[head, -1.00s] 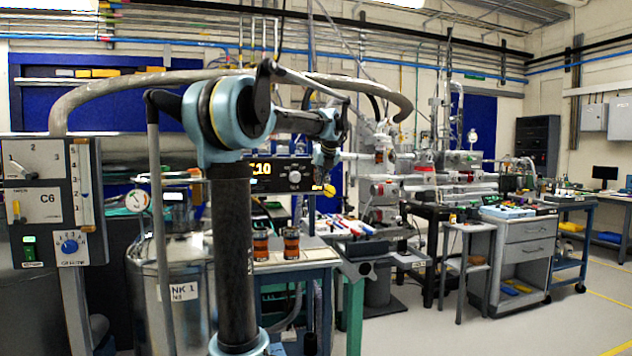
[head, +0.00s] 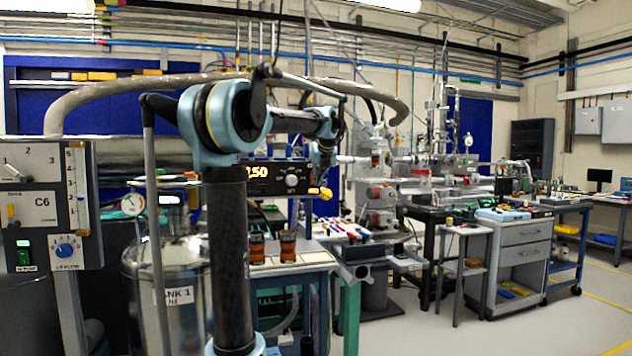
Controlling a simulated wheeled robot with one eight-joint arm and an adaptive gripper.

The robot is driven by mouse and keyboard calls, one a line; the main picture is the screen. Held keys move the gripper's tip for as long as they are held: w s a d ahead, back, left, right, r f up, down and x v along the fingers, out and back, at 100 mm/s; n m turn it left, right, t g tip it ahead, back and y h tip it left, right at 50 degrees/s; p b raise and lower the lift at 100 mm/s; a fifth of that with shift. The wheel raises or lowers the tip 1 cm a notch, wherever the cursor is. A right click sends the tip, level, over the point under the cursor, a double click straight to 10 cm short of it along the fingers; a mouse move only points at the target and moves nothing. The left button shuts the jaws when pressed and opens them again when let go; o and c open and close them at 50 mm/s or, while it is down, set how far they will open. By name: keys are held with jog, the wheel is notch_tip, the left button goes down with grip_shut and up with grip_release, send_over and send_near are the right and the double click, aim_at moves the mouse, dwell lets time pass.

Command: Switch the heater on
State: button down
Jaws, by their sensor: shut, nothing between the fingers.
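No label reading heater is legible. A black control box (head: 268,178) with a lit amber display and a round knob stands on the bench shelf behind my arm. The display's visible digits read about 150, and its left part is hidden by my arm. My gripper (head: 320,191) hangs just right of the box's front, shut and empty. Small yellow-orange parts show at its lower end. I cannot tell whether it touches the box. No switch on the box can be made out clearly.
A grey panel (head: 88,185) with levers, a green switch and a blue dial stands at left. A steel tank (head: 180,275) stands beside it. Two amber-and-black jars (head: 288,246) stand on the bench below the box. Clear floor (head: 570,315) lies at right.

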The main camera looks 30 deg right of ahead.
jog(key=s+a+r, duration=0.3)
jog(key=s+r, duration=0.3)
jog(key=s, duration=0.4)
jog(key=shift+s+r, duration=0.3)
jog(key=shift+s, duration=0.05)
jog(key=shift+a, duration=0.1)
jog(key=s+a+f+n+g+y, duration=0.1)
jog(key=a+f+n, duration=0.95)
jog(key=a, duration=0.45)
jog(key=s+a+f+n+g+y, duration=0.1)
jog(key=a+f+n+g+y, duration=0.1)
jog(key=a+f+n, duration=1.1)
jog(key=s+a+f+n+g, duration=0.1)
jog(key=s+a+f+n, duration=0.7)
jog(key=f, duration=0.3)
jog(key=s+a+f+n+g, duration=0.1)
jog(key=s+a+f+n, duration=0.7)
jog(key=f, duration=0.4)
jog(key=shift+s+a+g+h, duration=0.3)
jog(key=shift+s+a+h, duration=0.1)
jog(key=shift+s, duration=0.3)
jog(key=shift+d+f, duration=0.1)
